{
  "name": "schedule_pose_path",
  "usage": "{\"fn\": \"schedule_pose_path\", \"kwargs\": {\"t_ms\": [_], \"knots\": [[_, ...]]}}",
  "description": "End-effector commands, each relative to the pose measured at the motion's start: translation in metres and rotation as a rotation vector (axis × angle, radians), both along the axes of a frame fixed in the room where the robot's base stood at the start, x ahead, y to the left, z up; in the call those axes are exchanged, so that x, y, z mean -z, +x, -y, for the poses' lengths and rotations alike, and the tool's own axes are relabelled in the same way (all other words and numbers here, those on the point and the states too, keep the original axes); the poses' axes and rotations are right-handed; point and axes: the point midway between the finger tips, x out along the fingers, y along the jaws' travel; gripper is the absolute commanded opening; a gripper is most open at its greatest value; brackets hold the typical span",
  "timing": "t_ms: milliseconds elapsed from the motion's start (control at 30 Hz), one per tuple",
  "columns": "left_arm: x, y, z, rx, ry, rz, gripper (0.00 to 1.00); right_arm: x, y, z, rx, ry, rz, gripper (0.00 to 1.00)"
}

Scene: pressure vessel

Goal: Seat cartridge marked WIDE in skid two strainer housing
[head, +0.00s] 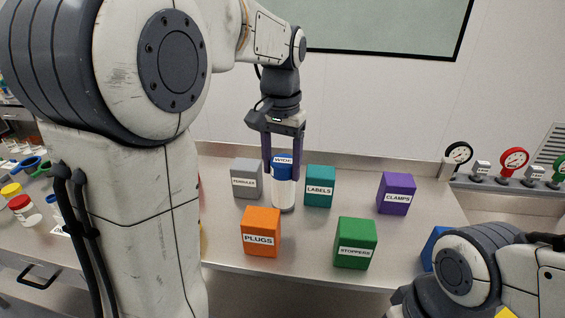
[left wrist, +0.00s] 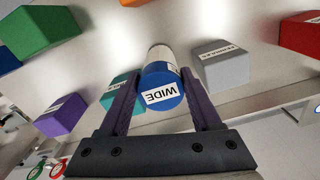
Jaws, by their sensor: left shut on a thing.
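The cartridge marked WIDE (head: 284,190) is a white cylinder with a blue cap, standing upright on the bench among labelled boxes. My left gripper (head: 283,172) comes down from above and is shut on the cartridge near its cap. In the left wrist view the blue cap (left wrist: 162,92) with its WIDE label lies between the two purple fingers of my left gripper (left wrist: 160,98). My right arm shows at the lower right of the head view, but its gripper is out of view. I cannot make out the strainer housing.
Boxes surround the cartridge: grey FERRULES (head: 246,180), teal LABELS (head: 320,187), orange PLUGS (head: 262,233), green STOPPERS (head: 355,244) and purple CLAMPS (head: 396,194). Gauges, one black (head: 458,153) and one red (head: 514,160), stand at the right. Jars (head: 22,208) stand at the left.

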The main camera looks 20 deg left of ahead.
Motion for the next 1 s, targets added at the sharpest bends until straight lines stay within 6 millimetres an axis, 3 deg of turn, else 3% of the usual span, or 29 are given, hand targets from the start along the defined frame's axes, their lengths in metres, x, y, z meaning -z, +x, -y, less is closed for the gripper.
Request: {"fn": "schedule_pose_path", "kwargs": {"t_ms": [300,333,400,800,1000], "knots": [[0.004,0.000,0.000,-0.001,0.000,0.000,0.00,0.003,0.000,0.000,0.000,0.000,0.000,0.95],[0.003,0.000,0.000,-0.001,0.000,0.000,0.76,0.002,0.000,0.000,0.000,0.000,0.000,0.95],[0.003,0.000,0.000,-0.001,0.000,0.000,0.95,0.002,0.000,0.000,0.000,0.000,0.000,0.95],[-0.004,0.001,0.000,0.000,0.000,0.002,0.95,0.001,0.000,0.000,0.000,0.000,0.000,0.95],[-0.039,0.001,0.000,0.000,0.001,0.007,0.95,0.004,0.000,0.000,0.001,0.000,0.000,0.95]]}}
